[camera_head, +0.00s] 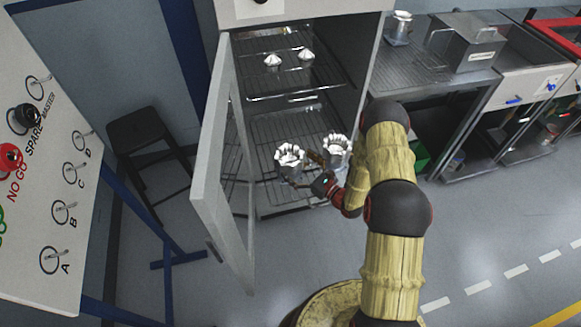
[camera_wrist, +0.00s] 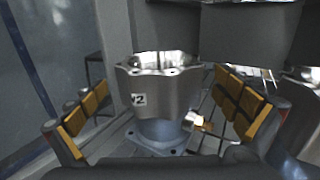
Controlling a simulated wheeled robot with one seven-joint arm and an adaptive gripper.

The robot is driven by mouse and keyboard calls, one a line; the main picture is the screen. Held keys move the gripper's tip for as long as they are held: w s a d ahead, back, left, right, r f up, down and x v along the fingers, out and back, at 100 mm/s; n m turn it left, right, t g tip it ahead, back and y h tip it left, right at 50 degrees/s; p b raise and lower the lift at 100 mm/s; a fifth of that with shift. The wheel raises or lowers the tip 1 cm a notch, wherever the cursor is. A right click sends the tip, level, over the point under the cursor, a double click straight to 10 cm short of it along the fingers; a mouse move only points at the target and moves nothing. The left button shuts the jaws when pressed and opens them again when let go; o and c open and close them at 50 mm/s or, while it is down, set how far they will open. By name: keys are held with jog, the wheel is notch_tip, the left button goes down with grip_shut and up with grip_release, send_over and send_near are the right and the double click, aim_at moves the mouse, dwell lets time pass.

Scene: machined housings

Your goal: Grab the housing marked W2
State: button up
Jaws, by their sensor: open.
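A silver housing with a scalloped flanged top (camera_wrist: 158,92) stands upright on a wire rack, in the middle of the wrist view. Its white label is partly turned away and appears to read W2. In the head view it appears to be the left housing (camera_head: 290,157) on the cabinet's lower rack. My gripper (camera_wrist: 162,112) is open, with a yellow-padded finger on each side of the housing and visible gaps to it. In the head view my gripper (camera_head: 316,172) reaches in from the right; its fingers are partly hidden there.
A second, similar housing (camera_head: 336,148) stands close on the right and shows at the wrist view's right edge (camera_wrist: 302,82). Two smaller parts sit on the upper rack (camera_head: 290,80). The open cabinet door (camera_head: 213,170) stands at the left. A dark stool (camera_head: 140,125) is beyond it.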

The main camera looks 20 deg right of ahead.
aim_at(282, 152)
jog(key=shift+w+a+f+b, duration=0.2)
jog(key=shift+w+a, duration=0.15)
jog(key=shift+w, duration=0.25)
jog(key=shift+w+a+f+b, duration=0.1)
jog(key=shift+w+a+f, duration=0.1)
jog(key=shift+w+a, duration=0.3)
jog(key=shift+w+r, duration=0.1)
jog(key=shift+w, duration=0.4)
jog(key=shift+c, duration=0.9)
jog(key=c, duration=1.8)
jog(key=shift+r, duration=0.1)
